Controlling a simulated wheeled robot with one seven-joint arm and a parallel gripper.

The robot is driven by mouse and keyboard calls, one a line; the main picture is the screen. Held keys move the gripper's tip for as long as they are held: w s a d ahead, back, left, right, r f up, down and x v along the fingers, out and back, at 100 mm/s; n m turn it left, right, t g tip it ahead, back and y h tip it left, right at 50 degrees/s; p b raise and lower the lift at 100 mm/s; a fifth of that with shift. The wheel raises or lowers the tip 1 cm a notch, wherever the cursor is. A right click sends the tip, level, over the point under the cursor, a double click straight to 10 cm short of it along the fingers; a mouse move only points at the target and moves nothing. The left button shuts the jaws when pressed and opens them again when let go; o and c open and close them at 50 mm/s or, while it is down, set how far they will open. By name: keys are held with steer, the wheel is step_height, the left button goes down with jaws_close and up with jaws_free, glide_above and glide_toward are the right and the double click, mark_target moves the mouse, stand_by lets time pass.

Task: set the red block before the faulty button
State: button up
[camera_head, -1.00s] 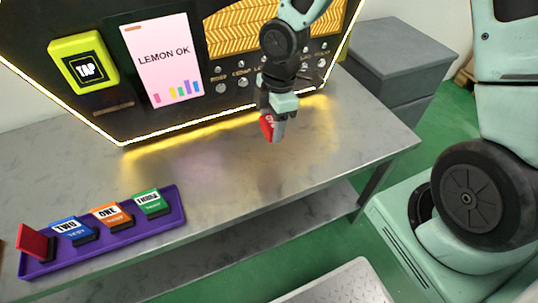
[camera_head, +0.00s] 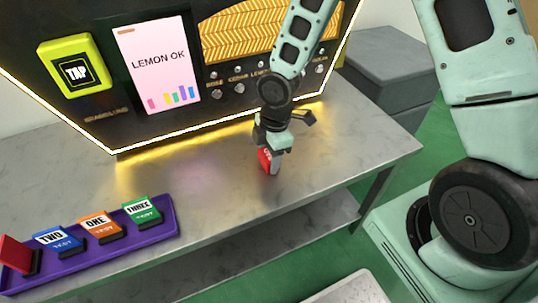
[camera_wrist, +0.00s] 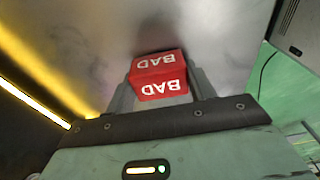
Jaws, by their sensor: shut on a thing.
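My gripper (camera_head: 273,163) is shut on a red block (camera_head: 265,160) in front of the machine, low over or at the grey table top. I cannot tell if the block touches the table. In the wrist view the red block (camera_wrist: 159,76) shows white "BAD" lettering on two faces and sits between the fingers. The machine's front has a row of small round buttons, such as one under "ROSE" (camera_head: 212,88) and one under "CEDAR" (camera_head: 239,87). My arm hides some buttons and labels. The screen (camera_head: 158,65) reads "LEMON OK".
A yellow TAP reader (camera_head: 72,66) is on the machine. The table (camera_head: 215,205) between tray and gripper is clear.

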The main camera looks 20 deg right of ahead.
steer(key=shift+f, duration=0.2)
steer(key=o, duration=1.1)
steer(key=shift+c, duration=0.2)
steer(key=shift+r, duration=0.1)
step_height(320, 180, up, 12)
steer(key=d+p, duration=0.1)
steer(key=p, duration=0.3)
steer(key=s+a+r+m, duration=0.3)
steer(key=s+r+m, duration=0.2)
steer(key=s, duration=0.5)
steer(key=s+a+r+m, duration=0.4)
steer(key=s+r+m, duration=0.1)
steer(key=s, duration=0.5)
steer(key=shift+r+h, duration=0.4)
steer(key=shift+r, duration=0.45)
steer(key=shift+a, duration=0.1)
